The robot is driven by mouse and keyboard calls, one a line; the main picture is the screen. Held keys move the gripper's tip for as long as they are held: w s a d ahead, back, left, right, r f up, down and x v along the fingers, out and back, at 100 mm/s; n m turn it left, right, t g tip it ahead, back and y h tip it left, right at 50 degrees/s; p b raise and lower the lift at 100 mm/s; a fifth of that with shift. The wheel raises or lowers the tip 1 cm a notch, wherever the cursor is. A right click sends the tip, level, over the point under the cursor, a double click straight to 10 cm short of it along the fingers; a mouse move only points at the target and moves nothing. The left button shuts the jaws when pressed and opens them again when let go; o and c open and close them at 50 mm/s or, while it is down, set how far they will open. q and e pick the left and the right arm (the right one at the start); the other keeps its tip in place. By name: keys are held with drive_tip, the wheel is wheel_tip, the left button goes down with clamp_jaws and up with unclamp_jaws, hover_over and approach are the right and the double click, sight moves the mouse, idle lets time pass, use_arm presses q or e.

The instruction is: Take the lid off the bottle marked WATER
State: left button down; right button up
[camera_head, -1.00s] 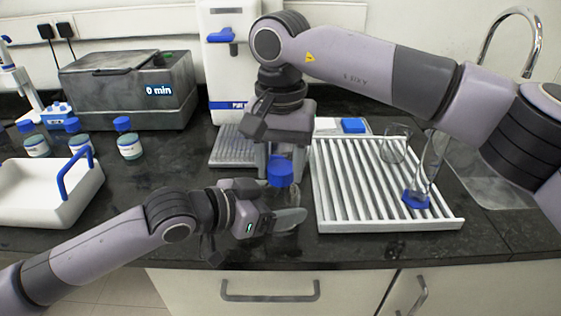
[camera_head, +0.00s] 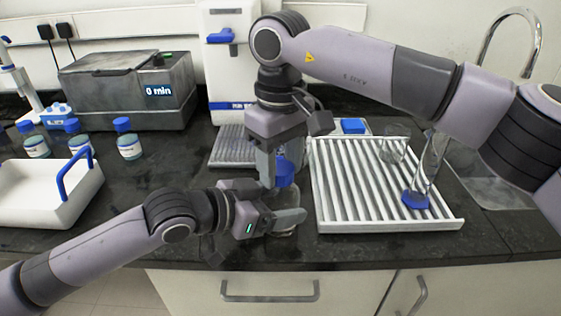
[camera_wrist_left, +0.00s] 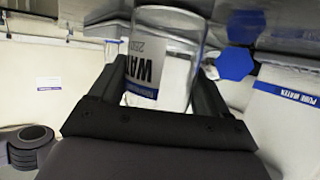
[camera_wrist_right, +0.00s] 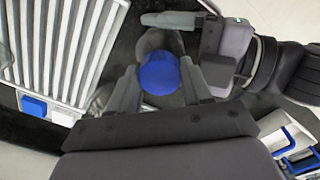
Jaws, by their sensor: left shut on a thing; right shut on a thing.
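The clear bottle marked WATER (camera_wrist_left: 165,50) stands upright at the counter's front and shows its printed label in the left wrist view. My left gripper (camera_head: 287,220) is shut around its body, with a finger on each side. The blue lid (camera_head: 286,175) is at the top of the bottle. My right gripper (camera_head: 282,162) comes down from above and is shut on the lid. In the right wrist view the lid (camera_wrist_right: 160,78) sits between both fingers. In the head view the grippers hide much of the bottle, and I cannot tell whether the lid is loose.
A white drying rack (camera_head: 385,190) with glassware stands close on the right. A white tray with a blue handle (camera_head: 45,195) and several blue-capped bottles (camera_head: 128,145) are at left. A grey water bath (camera_head: 130,90) and a white dispenser (camera_head: 228,50) stand behind.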

drive_tip(key=o, duration=1.2)
drive_tip(key=shift+r, duration=0.1)
